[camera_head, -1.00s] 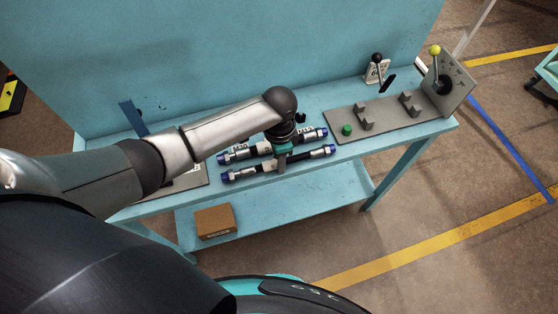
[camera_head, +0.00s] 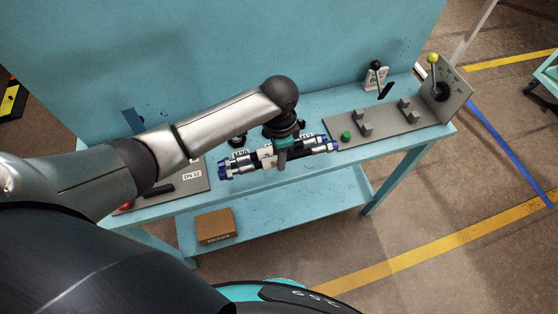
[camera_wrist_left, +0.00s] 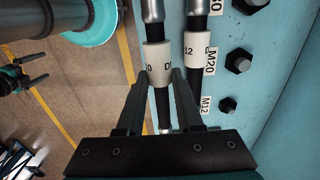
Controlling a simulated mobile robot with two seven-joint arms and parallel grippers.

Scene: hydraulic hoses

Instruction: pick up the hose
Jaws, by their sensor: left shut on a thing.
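My left gripper (camera_head: 282,160) is shut around the middle of a hose (camera_head: 321,150) with a black body, silver fittings and blue end caps. In the left wrist view the fingers (camera_wrist_left: 158,78) close on both sides of this hose at its white sleeve (camera_wrist_left: 158,55). A second, similar hose (camera_wrist_left: 193,60) runs parallel on its right, outside the fingers. In the head view the held hose and my gripper partly cover it. What looks like my right gripper (camera_wrist_left: 42,70) shows at the left of the wrist view, empty, with its fingers apart.
The hoses are over a blue bench (camera_head: 350,160) with a back panel (camera_head: 220,60). A grey fixture plate (camera_head: 385,122) with a green knob (camera_head: 346,135) is on the right. Labelled black bolts (camera_wrist_left: 238,60) stand beside the second hose. A cardboard box (camera_head: 215,225) is on the lower shelf.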

